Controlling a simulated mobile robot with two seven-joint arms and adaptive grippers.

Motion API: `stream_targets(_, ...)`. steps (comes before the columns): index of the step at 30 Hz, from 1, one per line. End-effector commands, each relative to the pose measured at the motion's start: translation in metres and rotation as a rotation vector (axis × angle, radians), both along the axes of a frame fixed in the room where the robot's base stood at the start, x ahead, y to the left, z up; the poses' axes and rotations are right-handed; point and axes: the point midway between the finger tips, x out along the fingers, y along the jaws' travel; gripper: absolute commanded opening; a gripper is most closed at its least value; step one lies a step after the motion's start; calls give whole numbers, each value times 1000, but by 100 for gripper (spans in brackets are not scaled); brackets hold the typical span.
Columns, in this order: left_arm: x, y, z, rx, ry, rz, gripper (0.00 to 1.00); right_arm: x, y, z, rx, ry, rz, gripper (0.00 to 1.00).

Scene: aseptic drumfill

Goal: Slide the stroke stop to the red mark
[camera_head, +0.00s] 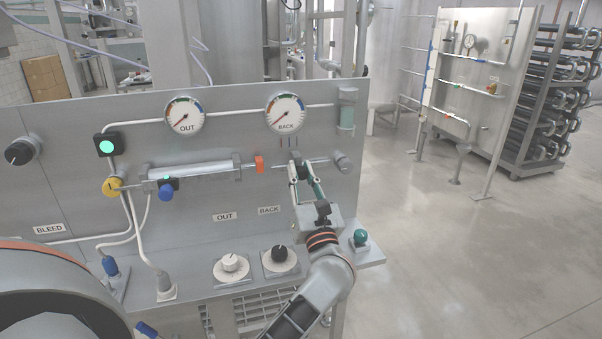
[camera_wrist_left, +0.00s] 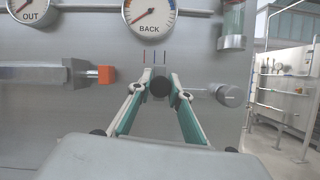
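The stroke stop (camera_wrist_left: 160,87) is a dark round knob on a grey collar, on the horizontal rod below the BACK gauge. Three short marks sit on the panel above it; the red mark (camera_wrist_left: 145,57) is leftmost, a dark one is in the middle and a blue one at right. In the left wrist view the knob is right of the red mark, roughly below the other two. My left gripper (camera_head: 299,174) has its fingertips close on both sides of the stop and appears shut on it. The fingers partly hide the stop in the head view. My right gripper is not in view.
An orange block (camera_head: 259,164) is on the rod left of the stop, at the cylinder end (camera_head: 195,172). The grey end holder (camera_head: 342,162) is to the right. The BACK gauge (camera_head: 285,113) is above. Dials and a green knob (camera_head: 361,237) stand on the ledge below.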

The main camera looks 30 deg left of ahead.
Motion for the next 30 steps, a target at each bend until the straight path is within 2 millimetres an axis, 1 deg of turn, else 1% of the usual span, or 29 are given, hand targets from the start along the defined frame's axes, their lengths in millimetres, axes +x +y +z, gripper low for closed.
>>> stream_targets(4, -2, 1, 0, 1, 1, 0, 0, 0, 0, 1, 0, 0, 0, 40)
stream_targets(10, -16, 13, 0, 1, 2, 0, 0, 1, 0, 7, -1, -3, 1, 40)
stream_targets(17, -15, 13, -1, 0, 1, 1, 0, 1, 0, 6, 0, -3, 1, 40)
stream_targets(18, -15, 13, -1, 0, 1, 1, 26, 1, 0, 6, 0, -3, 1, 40)
stream_targets(19, -15, 13, -1, 0, 2, 0, 34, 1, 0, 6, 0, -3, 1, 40)
stream_targets(20, -15, 13, -1, 0, 2, 0, 36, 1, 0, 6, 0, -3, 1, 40)
stream_targets(30, -16, 12, -1, 0, 0, -1, 36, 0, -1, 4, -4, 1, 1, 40)
